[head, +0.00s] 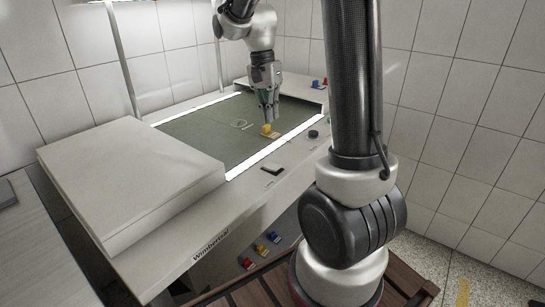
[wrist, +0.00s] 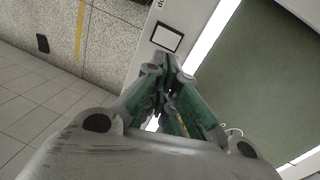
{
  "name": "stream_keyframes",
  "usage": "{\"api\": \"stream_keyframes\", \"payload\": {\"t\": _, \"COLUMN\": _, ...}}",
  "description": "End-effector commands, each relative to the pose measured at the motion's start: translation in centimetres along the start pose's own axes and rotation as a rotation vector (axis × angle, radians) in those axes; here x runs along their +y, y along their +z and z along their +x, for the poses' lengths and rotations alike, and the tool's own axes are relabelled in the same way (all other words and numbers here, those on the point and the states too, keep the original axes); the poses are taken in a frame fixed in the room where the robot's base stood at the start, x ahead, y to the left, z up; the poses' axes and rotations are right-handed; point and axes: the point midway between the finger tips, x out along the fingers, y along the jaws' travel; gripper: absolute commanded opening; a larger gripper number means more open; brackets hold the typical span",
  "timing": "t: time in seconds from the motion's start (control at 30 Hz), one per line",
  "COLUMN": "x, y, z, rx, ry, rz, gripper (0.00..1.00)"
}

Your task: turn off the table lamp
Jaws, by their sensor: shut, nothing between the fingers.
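The table lamp shows only as a bright strip (head: 122,1) cut off at the top left of the head view, above thin upright posts. A small dark rectangular fitting (head: 272,170), possibly its switch, sits on the bench's front rim. In the wrist view a black-framed white rectangle (wrist: 167,37) lies on a pale strip, just beyond my fingertips; I cannot tell if it is the same fitting. My gripper (head: 269,119) points down over the bench, near a yellow object. In the wrist view my gripper (wrist: 168,62) is shut and empty. Contact with anything below is unclear.
The white bench (head: 165,256) has a green mat (head: 195,132) between bright white strips. The yellow object (head: 266,130) lies near the mat's right end. A dark round knob (head: 313,134) stands on the front rim. A raised white block (head: 130,175) covers the left end.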

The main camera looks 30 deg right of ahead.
Motion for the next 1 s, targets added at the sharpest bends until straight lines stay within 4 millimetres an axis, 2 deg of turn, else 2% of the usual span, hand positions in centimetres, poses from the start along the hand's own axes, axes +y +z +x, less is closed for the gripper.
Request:
{"api": "stream_keyframes", "payload": {"t": 0.2, "x": 0.2, "y": 0.1, "z": 0.1, "rx": -0.003, "ry": 0.009, "rz": 0.130, "gripper": 0.00}}
{"api": "stream_keyframes", "payload": {"t": 0.5, "x": 0.2, "y": 0.1, "z": 0.1, "rx": -0.003, "ry": 0.009, "rz": 0.134, "gripper": 0.00}}
{"api": "stream_keyframes", "payload": {"t": 0.63, "x": 0.3, "y": 0.1, "z": 0.8, "rx": -0.004, "ry": 0.011, "rz": 0.134, "gripper": 0.00}}
{"api": "stream_keyframes", "payload": {"t": 0.77, "x": 0.3, "y": 0.2, "z": 2.7, "rx": -0.005, "ry": 0.012, "rz": 0.133, "gripper": 0.00}}
{"api": "stream_keyframes", "payload": {"t": 1.0, "x": 0.5, "y": 0.2, "z": 7.9, "rx": -0.006, "ry": 0.014, "rz": 0.133, "gripper": 0.00}}
